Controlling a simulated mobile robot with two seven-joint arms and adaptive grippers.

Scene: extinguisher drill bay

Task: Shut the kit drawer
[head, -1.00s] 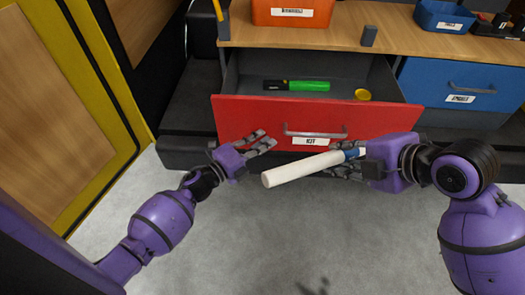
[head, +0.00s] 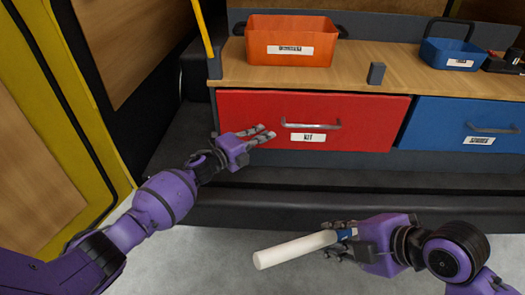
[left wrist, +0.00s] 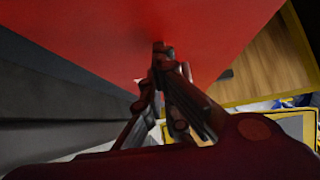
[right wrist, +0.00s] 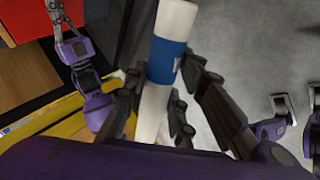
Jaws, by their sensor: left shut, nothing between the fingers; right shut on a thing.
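The red kit drawer (head: 350,132), with a grey bar handle and a white KIT label, sits flush under the wooden counter in the head view, its inside hidden. My left gripper (head: 270,134) is shut and empty, its fingertips at the left part of the red front. The red front (left wrist: 100,25) also fills the top of the left wrist view, close to the fingertips. My right gripper (head: 338,238) is shut on a white cylinder (head: 290,249) with a blue band, low in front of the cabinet. That cylinder also shows in the right wrist view (right wrist: 174,22).
An orange bin (head: 290,42), a small grey block (head: 376,73) and a blue bin (head: 452,54) stand on the counter (head: 330,77). A blue drawer (head: 440,125) is right of the red one. A dark ledge (head: 330,178) runs below. A yellow-framed panel stands at left.

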